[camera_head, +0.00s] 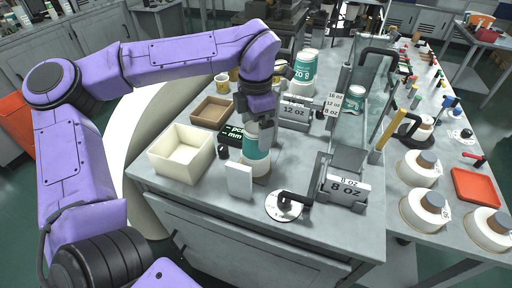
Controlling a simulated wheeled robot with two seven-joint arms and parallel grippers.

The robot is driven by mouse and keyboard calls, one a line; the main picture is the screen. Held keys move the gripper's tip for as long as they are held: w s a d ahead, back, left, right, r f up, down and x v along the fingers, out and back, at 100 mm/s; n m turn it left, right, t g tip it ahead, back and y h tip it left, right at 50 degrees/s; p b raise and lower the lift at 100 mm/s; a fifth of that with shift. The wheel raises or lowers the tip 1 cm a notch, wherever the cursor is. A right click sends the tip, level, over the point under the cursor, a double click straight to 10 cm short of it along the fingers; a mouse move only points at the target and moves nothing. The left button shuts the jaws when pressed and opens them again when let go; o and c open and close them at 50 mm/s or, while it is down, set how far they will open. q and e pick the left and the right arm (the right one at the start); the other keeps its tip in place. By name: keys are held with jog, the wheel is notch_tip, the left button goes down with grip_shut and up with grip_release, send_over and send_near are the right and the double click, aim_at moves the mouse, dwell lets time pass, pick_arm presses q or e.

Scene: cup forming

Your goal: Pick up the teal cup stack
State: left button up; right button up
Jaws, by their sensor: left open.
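A teal and white cup stack (256,158) stands upright on the grey bench near the middle. My left gripper (264,128) points down right at the top of this stack, and its fingers partly cover the stack's upper part. The gripper is open; I cannot tell whether the fingers touch the cup. More teal cups marked 8 oz (304,66) stand farther back on the bench. Another teal-labelled cup (355,92) sits behind the clear panel. My right gripper is not in view.
A cream bin (153,152) and a brown tray (213,101) stand left of the stack. A white block (239,181) stands close in front. An 8 oz holder (346,187) and a round dial base (284,207) are at right. Another bench carries white rolls (425,207).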

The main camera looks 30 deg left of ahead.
pick_arm(q)
jog(key=shift+w+f, duration=0.25)
jog(key=shift+f, duration=0.95)
jog(key=shift+s, duration=0.35)
jog(key=shift+c, duration=0.9)
jog(key=shift+w, duration=0.1)
jog(key=c, duration=1.4)
jog(key=shift+c, duration=0.2)
jog(key=shift+r, duration=0.15)
